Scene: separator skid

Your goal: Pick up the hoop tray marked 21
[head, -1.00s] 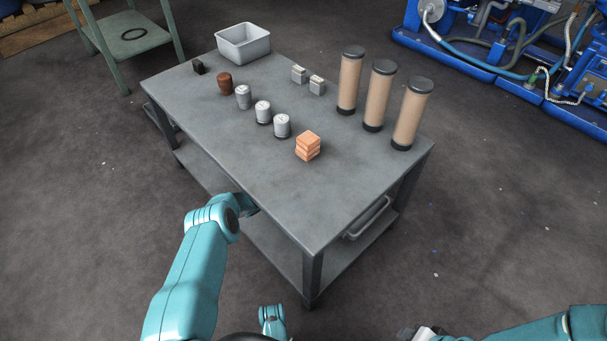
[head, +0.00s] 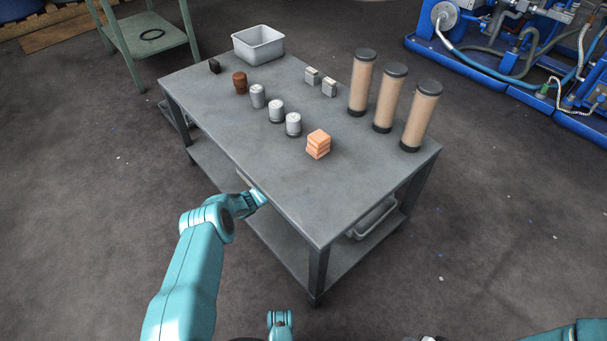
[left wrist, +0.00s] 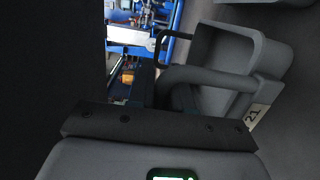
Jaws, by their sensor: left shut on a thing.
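The hoop tray marked 21 (left wrist: 262,55) is grey and shows at the right of the left wrist view, tilted in that picture. A pale label reading 21 (left wrist: 256,116) is near its hoop handle (left wrist: 208,76). My left gripper (left wrist: 180,98) is shut on this near hoop; the dark gripper body hides part of the contact. In the head view my left wrist (head: 256,198) is at the table's near left side, with the fingertips hidden. Only a sliver of my right gripper (head: 428,338) shows at the bottom edge, too little to tell its state.
The grey table (head: 250,150) carries several metal cylinders, an orange block stack (head: 318,144), tall tan tubes (head: 391,97) and a grey bin (head: 258,43). A grey tray (head: 375,218) shows on the lower shelf's right end; I cannot tell if it is tray 21. Floor in front is clear.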

